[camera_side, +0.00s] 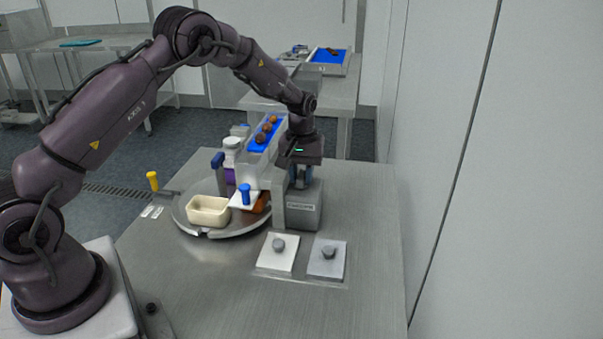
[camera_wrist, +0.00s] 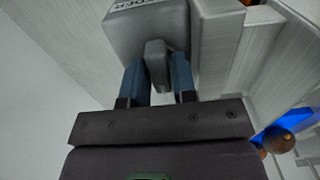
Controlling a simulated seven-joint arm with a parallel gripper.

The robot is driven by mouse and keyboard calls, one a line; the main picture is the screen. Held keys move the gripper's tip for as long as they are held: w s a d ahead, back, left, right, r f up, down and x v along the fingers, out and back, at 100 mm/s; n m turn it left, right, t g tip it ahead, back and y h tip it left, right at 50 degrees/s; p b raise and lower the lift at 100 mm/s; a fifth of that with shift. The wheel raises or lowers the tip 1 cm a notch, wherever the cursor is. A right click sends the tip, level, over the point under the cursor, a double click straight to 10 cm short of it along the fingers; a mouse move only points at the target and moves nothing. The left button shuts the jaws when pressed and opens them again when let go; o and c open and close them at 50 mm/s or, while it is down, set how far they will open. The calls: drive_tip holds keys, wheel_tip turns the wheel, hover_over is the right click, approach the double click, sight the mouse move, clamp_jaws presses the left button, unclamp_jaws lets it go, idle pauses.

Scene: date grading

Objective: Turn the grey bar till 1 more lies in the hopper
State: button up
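In the wrist view the grey bar (camera_wrist: 157,62) stands out from a rounded grey housing, between the two blue fingers of my gripper (camera_wrist: 157,78). The fingers appear closed against its two sides. In the side view my gripper (camera_side: 299,178) points down at the grey labelled box (camera_side: 301,210), and the bar is hidden there. Several brown dates (camera_side: 267,127) lie in a row on a blue-floored chute (camera_side: 254,146) beside my gripper. Two round brown items also show at the wrist view's right edge (camera_wrist: 279,141). I cannot tell which part is the hopper, or its contents.
A round turntable (camera_side: 190,226) carries a cream tub (camera_side: 208,211) and a white-capped bottle (camera_side: 232,150). A blue knob (camera_side: 245,193) stands near the chute. Two plates with grey knobs (camera_side: 279,246) (camera_side: 328,254) lie in front. The bench's front is clear.

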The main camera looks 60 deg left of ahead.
clamp_jaws()
drive_tip(key=shift+n, duration=0.3)
drive_tip(key=n, duration=1.1)
idle(0.4)
drive_tip(key=shift+r, duration=0.1)
drive_tip(key=shift+o, duration=0.8)
unclamp_jaws()
